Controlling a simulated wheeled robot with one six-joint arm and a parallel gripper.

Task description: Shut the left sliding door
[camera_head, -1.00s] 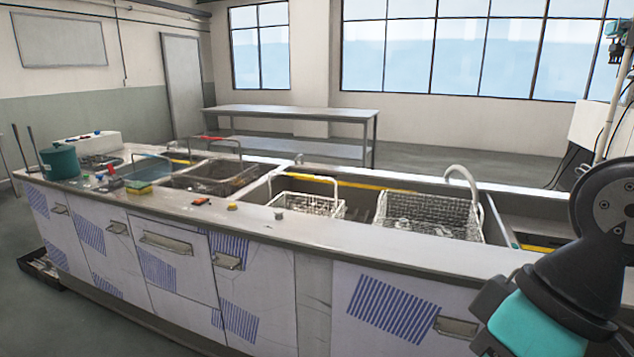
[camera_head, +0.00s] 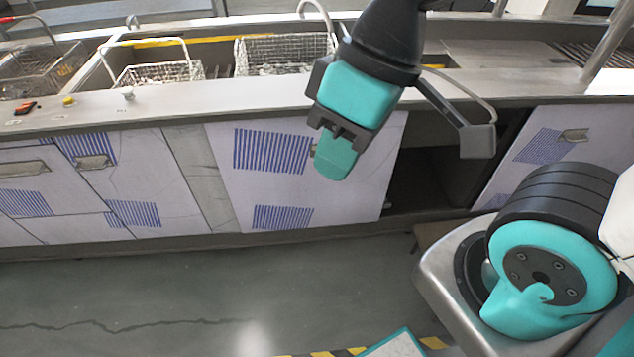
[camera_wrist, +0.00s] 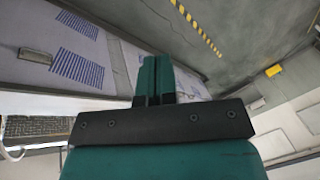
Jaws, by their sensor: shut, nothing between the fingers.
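The left sliding door (camera_head: 270,185) is a pale panel with blue striped patches on the counter's front. A dark opening (camera_head: 425,180) shows to its right. Its small metal handle (camera_head: 315,150) is mostly hidden behind my fingers in the head view. My gripper (camera_head: 337,172) is shut and empty, pointing down in front of the door. In the wrist view my gripper (camera_wrist: 155,62) shows its two teal fingers together. The door (camera_wrist: 75,50) lies to their left there, with the handle (camera_wrist: 36,56) apart from the fingertips. I cannot tell whether the fingers touch the panel.
A right door panel (camera_head: 545,150) with a handle stands beyond the opening. Wire baskets (camera_head: 285,52) sit in the tanks above the counter's front ledge (camera_head: 180,105). The grey floor (camera_head: 180,295) before the doors is clear. A yellow-black stripe (camera_wrist: 198,28) marks the floor.

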